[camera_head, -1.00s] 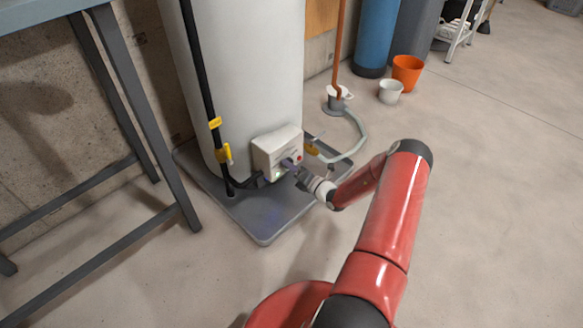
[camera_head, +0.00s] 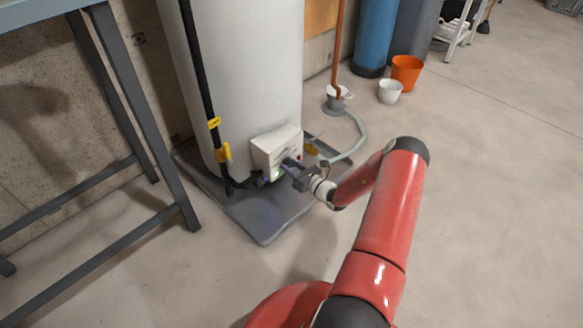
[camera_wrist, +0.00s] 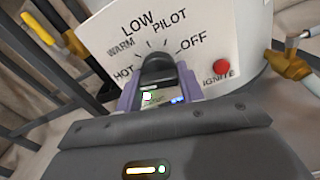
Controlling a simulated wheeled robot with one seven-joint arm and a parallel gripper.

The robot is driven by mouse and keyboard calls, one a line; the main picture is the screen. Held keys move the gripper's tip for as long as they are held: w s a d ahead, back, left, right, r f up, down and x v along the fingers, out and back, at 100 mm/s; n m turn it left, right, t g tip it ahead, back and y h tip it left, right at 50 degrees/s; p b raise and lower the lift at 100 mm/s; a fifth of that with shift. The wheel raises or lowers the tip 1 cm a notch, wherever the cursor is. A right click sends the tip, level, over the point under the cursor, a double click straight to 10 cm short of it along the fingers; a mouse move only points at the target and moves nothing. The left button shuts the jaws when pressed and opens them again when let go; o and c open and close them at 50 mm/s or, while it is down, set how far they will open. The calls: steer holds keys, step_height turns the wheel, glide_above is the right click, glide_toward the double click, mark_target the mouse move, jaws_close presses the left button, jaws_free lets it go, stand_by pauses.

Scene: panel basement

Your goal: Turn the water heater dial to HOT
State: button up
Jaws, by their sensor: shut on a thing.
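The water heater (camera_head: 245,75) is a tall white tank with a white control box (camera_head: 277,148) low on its front. In the wrist view the box's panel (camera_wrist: 215,25) is marked HOT, WARM, LOW, PILOT and OFF in an arc, with a red IGNITE button (camera_wrist: 222,66) at right. The black dial (camera_wrist: 157,68) sits below the arc, between the purple fingers of my gripper (camera_wrist: 160,92). My gripper is shut on the dial; the head view shows it (camera_head: 290,170) against the box front. The fingers hide the dial's lower part, and I cannot tell which mark it points at.
A grey tray (camera_head: 262,225) lies under the tank. A dark-legged table (camera_head: 140,120) stands at left. Orange (camera_head: 407,71) and white (camera_head: 390,91) buckets stand at back right. The floor at right is clear.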

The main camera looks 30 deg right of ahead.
steer(key=shift+n, duration=0.4)
steer(key=o, duration=1)
steer(key=shift+c, duration=0.2)
steer(key=v, duration=0.8)
